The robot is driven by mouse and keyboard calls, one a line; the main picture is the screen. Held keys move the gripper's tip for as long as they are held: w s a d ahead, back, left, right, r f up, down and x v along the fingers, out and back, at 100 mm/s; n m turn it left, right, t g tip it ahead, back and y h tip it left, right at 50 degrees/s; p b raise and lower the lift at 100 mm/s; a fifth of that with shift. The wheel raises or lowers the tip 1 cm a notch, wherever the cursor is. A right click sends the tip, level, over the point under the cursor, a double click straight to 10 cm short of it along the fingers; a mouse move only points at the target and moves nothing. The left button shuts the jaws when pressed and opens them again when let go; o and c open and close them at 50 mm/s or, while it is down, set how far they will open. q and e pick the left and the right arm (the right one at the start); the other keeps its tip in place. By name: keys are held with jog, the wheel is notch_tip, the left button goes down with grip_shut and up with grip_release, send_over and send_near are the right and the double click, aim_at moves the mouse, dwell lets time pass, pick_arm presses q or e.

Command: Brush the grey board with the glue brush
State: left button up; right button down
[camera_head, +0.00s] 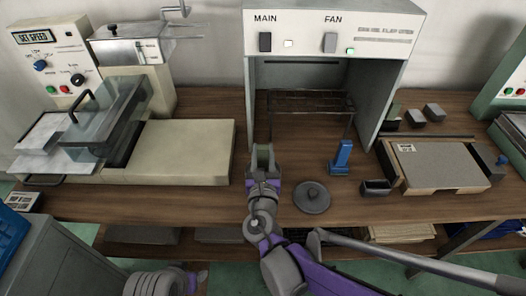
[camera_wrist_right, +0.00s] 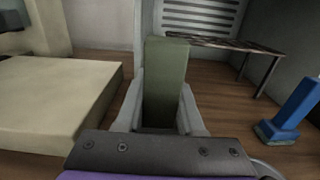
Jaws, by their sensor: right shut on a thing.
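My right gripper (camera_head: 262,160) is shut on a grey-green block (camera_wrist_right: 166,75), which stands up between its fingers in the right wrist view. I cannot tell whether this block is part of the glue brush; no bristles show. A flat grey-brown board (camera_head: 448,165) with a small white label lies on a pale wooden base at the right, well away from my right gripper. A blue upright tool (camera_head: 342,155) with a wider foot stands on the table right of the gripper; it also shows in the right wrist view (camera_wrist_right: 292,108). My left gripper is not in view.
A fan cabinet (camera_head: 380,95) with a wire rack (camera_head: 310,97) stands behind the gripper. A round dark lid (camera_head: 312,198) and a small dark box (camera_head: 376,187) lie between gripper and board. A cream machine bed (camera_head: 185,150) is at left. Small grey blocks (camera_head: 434,112) sit behind the board.

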jog(key=shift+r, duration=0.1)
notch_tip(320, 180, up, 9)
jog(key=p, duration=0.7)
dwell(0.7)
